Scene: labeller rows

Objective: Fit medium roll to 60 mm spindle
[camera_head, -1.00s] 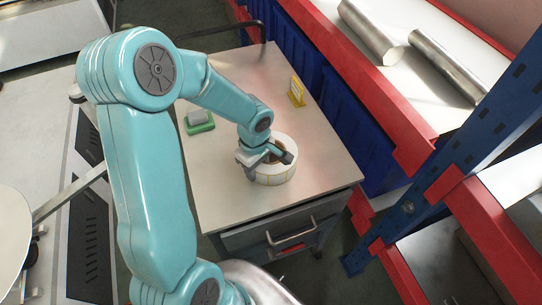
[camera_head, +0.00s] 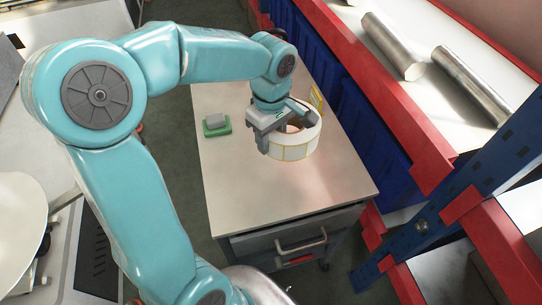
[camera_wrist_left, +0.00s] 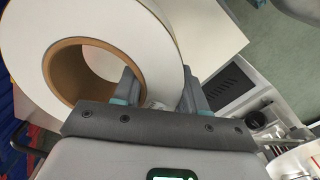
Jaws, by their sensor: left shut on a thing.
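A white label roll (camera_head: 296,152) with a brown core is in my left gripper (camera_head: 283,127) above the steel cart top. In the left wrist view the roll (camera_wrist_left: 25,50) fills the upper left, its brown core hole facing the camera. The left gripper (camera_wrist_left: 160,82) is shut on the roll's wall, one finger at the core and the other at the outer side. The roll appears raised off the cart top, though the gap under it is hard to judge. No spindle can be made out clearly in these views. My right gripper is not in view.
The cart top (camera_head: 240,185) is mostly clear. A green block with a grey top (camera_head: 216,125) and a yellow stand (camera_head: 317,99), partly covered, are on it. A red-and-blue rack with metal cylinders (camera_head: 394,48) stands right. A pale disc (camera_head: 20,225) is at left.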

